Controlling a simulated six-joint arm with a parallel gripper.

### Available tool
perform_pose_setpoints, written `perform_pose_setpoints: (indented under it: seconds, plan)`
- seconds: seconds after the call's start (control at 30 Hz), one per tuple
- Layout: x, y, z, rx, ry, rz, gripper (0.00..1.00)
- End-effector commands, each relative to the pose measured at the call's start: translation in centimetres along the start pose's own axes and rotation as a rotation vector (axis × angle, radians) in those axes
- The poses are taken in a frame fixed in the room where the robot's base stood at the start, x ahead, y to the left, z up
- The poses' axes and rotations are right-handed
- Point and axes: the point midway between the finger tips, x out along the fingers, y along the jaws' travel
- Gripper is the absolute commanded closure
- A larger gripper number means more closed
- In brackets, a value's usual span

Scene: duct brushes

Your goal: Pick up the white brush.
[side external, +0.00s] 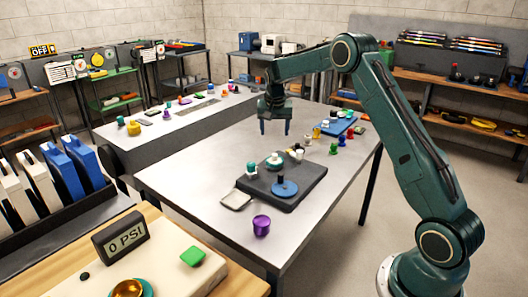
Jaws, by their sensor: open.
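My gripper (274,128) is open, pointing down above the far part of the metal table, with nothing visible between its fingers. A small white piece (299,153) stands at the back edge of a dark tray (311,180); it may be the white brush, but it is too small to be sure. It is apart from my gripper, below and to the right in the picture. On the same tray are a blue disc with a dark upright handle (285,187), a green disc with a pale knob (274,161) and a teal-topped white piece (252,170).
Several small coloured pieces and a blue tray (338,127) stand at the table's back right. The table's left part (185,178) is bare.

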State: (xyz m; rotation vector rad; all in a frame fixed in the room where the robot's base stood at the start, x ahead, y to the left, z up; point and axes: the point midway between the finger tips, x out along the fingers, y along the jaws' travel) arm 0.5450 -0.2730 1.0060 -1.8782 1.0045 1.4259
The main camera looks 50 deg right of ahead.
Motion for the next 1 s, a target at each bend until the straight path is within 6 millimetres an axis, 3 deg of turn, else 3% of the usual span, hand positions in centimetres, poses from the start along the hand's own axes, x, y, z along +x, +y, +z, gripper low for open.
perform_pose_setpoints:
  seconds: [0.5,1.0]
  plan:
    - [6.9,0.1,0.1,0.001,-0.002,0.001,0.35]
    - [8.5,0.1,0.2,0.000,-0.002,0.000,0.35]
